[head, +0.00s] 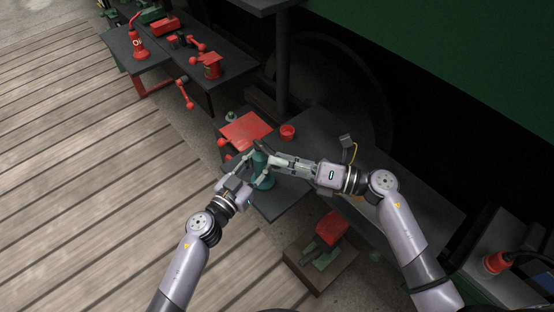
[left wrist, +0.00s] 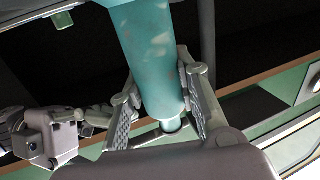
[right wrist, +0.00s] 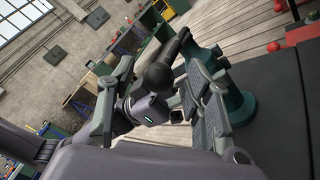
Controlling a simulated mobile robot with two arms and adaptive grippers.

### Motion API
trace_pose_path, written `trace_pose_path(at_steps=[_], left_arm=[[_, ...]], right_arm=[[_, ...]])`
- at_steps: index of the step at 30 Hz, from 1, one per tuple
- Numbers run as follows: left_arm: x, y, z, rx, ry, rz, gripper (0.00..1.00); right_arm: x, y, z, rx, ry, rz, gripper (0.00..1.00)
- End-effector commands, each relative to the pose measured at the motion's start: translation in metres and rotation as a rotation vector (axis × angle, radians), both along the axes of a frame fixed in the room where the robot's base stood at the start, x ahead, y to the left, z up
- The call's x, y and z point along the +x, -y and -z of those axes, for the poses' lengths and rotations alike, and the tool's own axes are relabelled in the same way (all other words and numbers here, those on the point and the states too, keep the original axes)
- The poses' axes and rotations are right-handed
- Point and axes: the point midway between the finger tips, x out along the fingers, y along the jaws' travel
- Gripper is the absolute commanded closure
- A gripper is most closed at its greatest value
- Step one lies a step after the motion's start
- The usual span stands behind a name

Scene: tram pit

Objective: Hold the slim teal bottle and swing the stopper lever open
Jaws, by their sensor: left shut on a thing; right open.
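The slim teal bottle (head: 263,172) stands over the dark bench in the head view. My left gripper (head: 250,168) is shut around its body; the left wrist view shows the bottle (left wrist: 150,60) between both fingers (left wrist: 160,100). My right gripper (head: 271,160) is open at the bottle's top. In the right wrist view a dark stopper lever (right wrist: 157,75) with a rounded end lies between or just in front of the open fingers (right wrist: 160,85). The bottle (right wrist: 238,106) shows behind the right-hand finger, partly hidden. I cannot tell whether a finger touches the lever.
A red vise-like tool (head: 331,228) sits on a block in front. A second bench with red tools (head: 208,66) stands at the upper left. Plank floor lies left.

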Motion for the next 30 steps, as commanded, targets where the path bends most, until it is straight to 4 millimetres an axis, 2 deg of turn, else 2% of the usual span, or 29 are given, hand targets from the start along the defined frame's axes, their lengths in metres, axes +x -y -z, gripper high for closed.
trace_pose_path(at_steps=[5,14,30], left_arm=[[-0.0004,-0.0001,0.0015,0.0,-0.004,0.0,1.0],[-0.0004,-0.0001,0.0016,0.0,-0.004,0.0,1.0],[-0.0005,-0.0002,0.0019,0.0,-0.004,0.0,1.0]], right_arm=[[0.0052,-0.0117,0.0001,0.0,0.0,0.0,0.54],[0.0054,-0.013,0.0003,-0.001,0.0,-0.001,0.55],[0.0053,-0.0129,0.0004,-0.001,0.0,-0.001,0.91]])
